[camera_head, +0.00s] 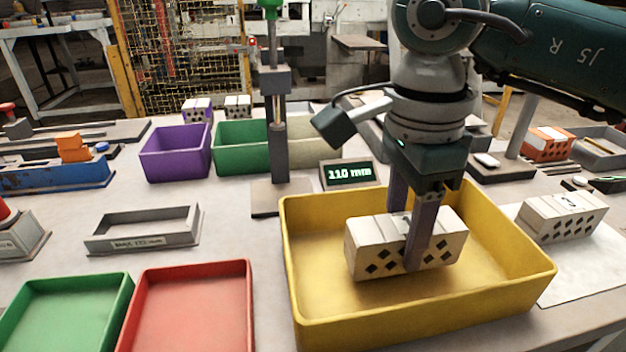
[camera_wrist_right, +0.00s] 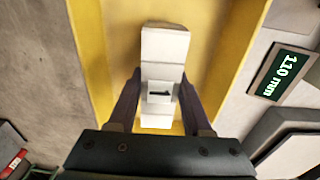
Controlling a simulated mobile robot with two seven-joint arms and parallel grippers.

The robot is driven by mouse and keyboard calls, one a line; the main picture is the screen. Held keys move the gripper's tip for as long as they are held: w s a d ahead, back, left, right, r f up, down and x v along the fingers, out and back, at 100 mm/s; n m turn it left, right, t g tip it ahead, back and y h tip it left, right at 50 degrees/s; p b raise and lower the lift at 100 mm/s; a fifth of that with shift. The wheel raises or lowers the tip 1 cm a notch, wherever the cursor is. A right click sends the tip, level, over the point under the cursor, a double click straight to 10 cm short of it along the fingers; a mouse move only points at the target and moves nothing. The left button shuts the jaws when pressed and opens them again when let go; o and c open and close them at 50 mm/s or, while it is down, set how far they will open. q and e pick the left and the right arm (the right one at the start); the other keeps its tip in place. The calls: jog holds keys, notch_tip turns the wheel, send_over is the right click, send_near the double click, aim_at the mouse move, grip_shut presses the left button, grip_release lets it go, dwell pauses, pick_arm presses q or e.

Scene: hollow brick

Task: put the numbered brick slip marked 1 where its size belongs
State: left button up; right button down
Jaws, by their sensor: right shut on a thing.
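My right gripper (camera_head: 416,255) is shut on a pale hollow brick slip (camera_head: 365,262) with diamond-shaped holes. The fingers hold its two long sides from above. The slip is upright inside the walls of the yellow tray (camera_head: 420,328); I cannot tell whether it touches the floor. In the right wrist view the slip (camera_wrist_right: 165,45) has a dark mark like a 1 on top, between the fingers (camera_wrist_right: 160,105), with the yellow tray (camera_wrist_right: 92,60) around it. A display (camera_head: 349,173) reads 110 mm. My left gripper is not in view.
A second pale slip (camera_head: 562,215) lies on a white sheet at right. A red tray (camera_head: 195,310), green tray (camera_head: 65,315) and grey frame (camera_head: 145,230) are at left. Behind stand purple (camera_head: 176,160) and green (camera_head: 240,148) bins and a measuring post (camera_head: 277,125).

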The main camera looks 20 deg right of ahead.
aim_at(403, 225)
jog(key=shift+f, duration=0.85)
jog(key=shift+f, duration=0.1)
jog(key=shift+c, duration=1.6)
grip_release()
jog(key=shift+r, duration=0.4)
jog(key=r, duration=1.1)
jog(key=shift+a+r, duration=0.2)
jog(key=shift+r, duration=0.1)
